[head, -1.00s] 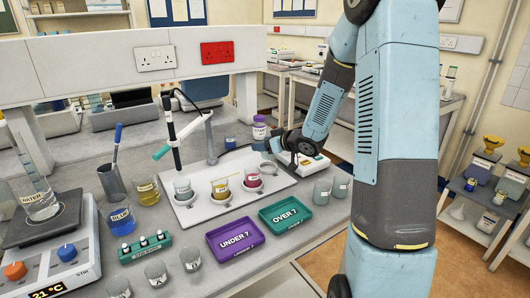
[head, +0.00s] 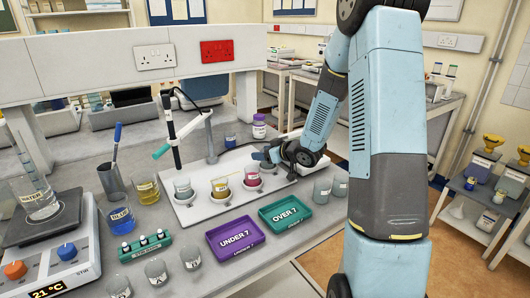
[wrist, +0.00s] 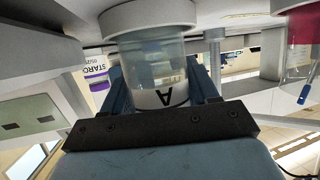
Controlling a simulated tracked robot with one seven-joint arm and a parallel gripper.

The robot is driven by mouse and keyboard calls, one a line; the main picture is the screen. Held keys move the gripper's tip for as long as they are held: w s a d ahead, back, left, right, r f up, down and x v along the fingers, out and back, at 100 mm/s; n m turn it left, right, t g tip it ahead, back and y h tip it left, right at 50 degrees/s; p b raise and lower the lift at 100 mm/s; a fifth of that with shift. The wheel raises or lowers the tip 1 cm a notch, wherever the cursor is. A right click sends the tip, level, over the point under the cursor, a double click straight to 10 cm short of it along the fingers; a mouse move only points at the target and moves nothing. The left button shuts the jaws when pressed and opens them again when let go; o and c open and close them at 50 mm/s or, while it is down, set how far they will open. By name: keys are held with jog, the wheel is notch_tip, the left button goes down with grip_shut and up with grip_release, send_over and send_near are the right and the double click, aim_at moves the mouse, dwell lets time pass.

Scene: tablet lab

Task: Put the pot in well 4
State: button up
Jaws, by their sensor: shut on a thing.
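In the wrist view the picture is upside down. My gripper (wrist: 155,105) is shut on a clear pot (wrist: 150,65) with a white label marked A. The pot's base meets a pale round collar (wrist: 150,18) of the white tray. I cannot tell whether it is fully seated. In the head view my gripper (head: 268,156) is low over the right end of the white tray (head: 210,210), and the pot is hidden there. Three other wells hold pots: a pale one (head: 183,187), a yellow-orange one (head: 220,186) and a pink one (head: 252,176).
A probe stand (head: 176,150) rises behind the tray. A starch bottle (head: 259,127) stands behind the gripper. Empty beakers (head: 322,190) are to the right. The purple UNDER 7 tray (head: 235,240) and green OVER 7 tray (head: 286,213) lie in front, both empty.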

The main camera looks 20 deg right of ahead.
jog(key=o, duration=1.1)
jog(key=shift+c, duration=0.2)
